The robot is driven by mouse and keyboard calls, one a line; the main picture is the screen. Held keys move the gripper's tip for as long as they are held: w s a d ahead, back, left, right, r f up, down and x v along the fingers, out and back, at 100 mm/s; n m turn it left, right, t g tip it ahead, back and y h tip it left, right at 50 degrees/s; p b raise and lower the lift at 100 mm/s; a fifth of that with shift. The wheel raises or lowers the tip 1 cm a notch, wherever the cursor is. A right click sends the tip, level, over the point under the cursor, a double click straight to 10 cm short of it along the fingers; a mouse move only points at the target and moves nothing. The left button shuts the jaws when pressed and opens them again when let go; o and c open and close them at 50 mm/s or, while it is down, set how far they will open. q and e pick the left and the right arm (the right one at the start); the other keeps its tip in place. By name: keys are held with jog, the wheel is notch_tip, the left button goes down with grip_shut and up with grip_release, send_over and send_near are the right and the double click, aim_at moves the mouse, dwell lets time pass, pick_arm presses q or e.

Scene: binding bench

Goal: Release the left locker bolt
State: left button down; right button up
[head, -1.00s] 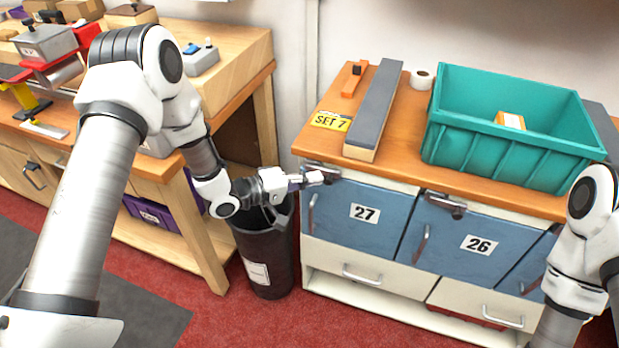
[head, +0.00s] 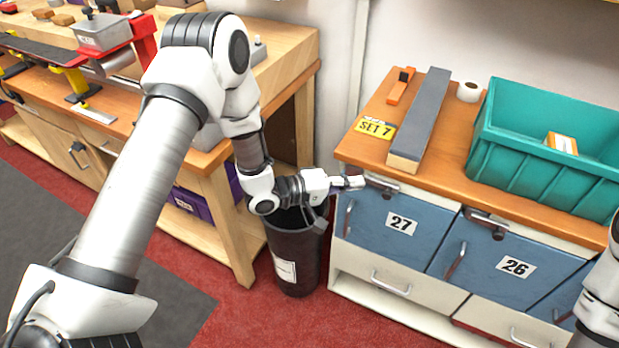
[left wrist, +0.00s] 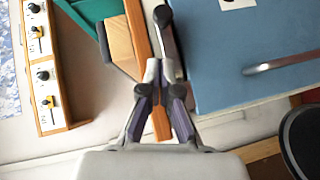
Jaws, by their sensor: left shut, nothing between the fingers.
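The left locker, a blue door (head: 370,222) numbered 27, stands below the wooden counter. Its dark bolt (head: 387,190) sits at the door's top edge, and a rounded dark end of it shows in the left wrist view (left wrist: 164,20). My left gripper (head: 357,182) is shut and empty, its tips just left of the bolt at the door's upper left corner. In the left wrist view its fingers (left wrist: 154,68) meet close to the bolt; I cannot tell whether they touch it. My right gripper is out of view.
Locker 26 (head: 480,262) with its own bolt is to the right. On the counter (head: 440,181) are a teal crate (head: 510,158), a long grey-topped block (head: 424,112) and a SET 7 sign (head: 375,128). A black bin (head: 292,250) stands below my left gripper.

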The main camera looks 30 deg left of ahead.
pick_arm(q)
jog(key=v, duration=1)
jog(key=s+d+f+g+y+p, duration=0.2)
jog(key=s+d+f+g+y, duration=0.3)
jog(key=s+f, duration=0.85)
jog(key=s+a+f+m+g+y, duration=0.3)
jog(key=s, duration=0.3)
jog(key=s+a+f+m+g+y, duration=0.3)
jog(key=s+a+f, duration=0.1)
jog(key=s, duration=0.2)
jog(key=shift+s+a+p, duration=0.15)
jog(key=shift+s+p, duration=0.15)
jog(key=shift+s, duration=0.05)
